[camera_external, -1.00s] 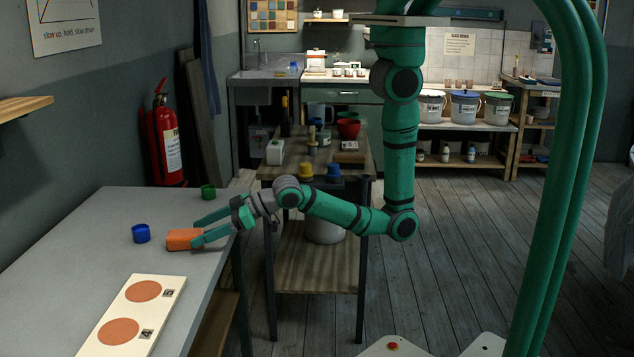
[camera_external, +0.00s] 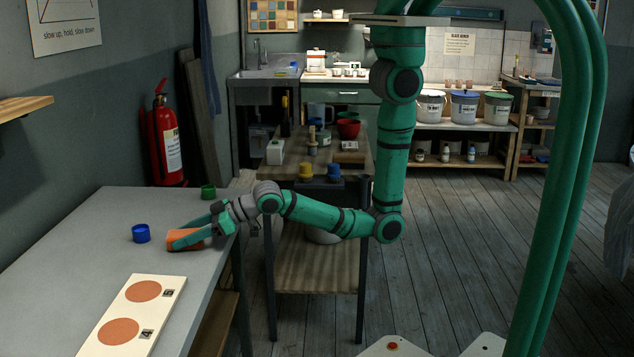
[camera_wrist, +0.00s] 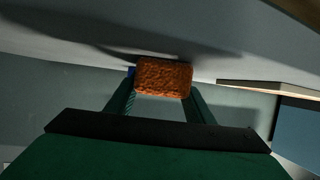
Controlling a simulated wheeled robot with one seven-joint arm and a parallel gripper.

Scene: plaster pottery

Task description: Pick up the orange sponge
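The orange sponge (camera_external: 185,238) lies on the grey table (camera_external: 85,245) near its right edge. In the wrist view the sponge (camera_wrist: 163,77) is ahead, between the two fingers. My gripper (camera_external: 185,238) is low over the table with its green fingers open, one on the far side of the sponge and one on the near side. The fingers partly cover the sponge in the external view. I see no clear sign that they are closed tightly on it, and whether they touch it is hard to tell.
A blue cap (camera_external: 141,233) stands left of the sponge and a green cap (camera_external: 208,191) behind it. A cream board (camera_external: 131,315) with two orange discs lies in front. A fire extinguisher (camera_external: 166,142) is by the wall. The table's left part is clear.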

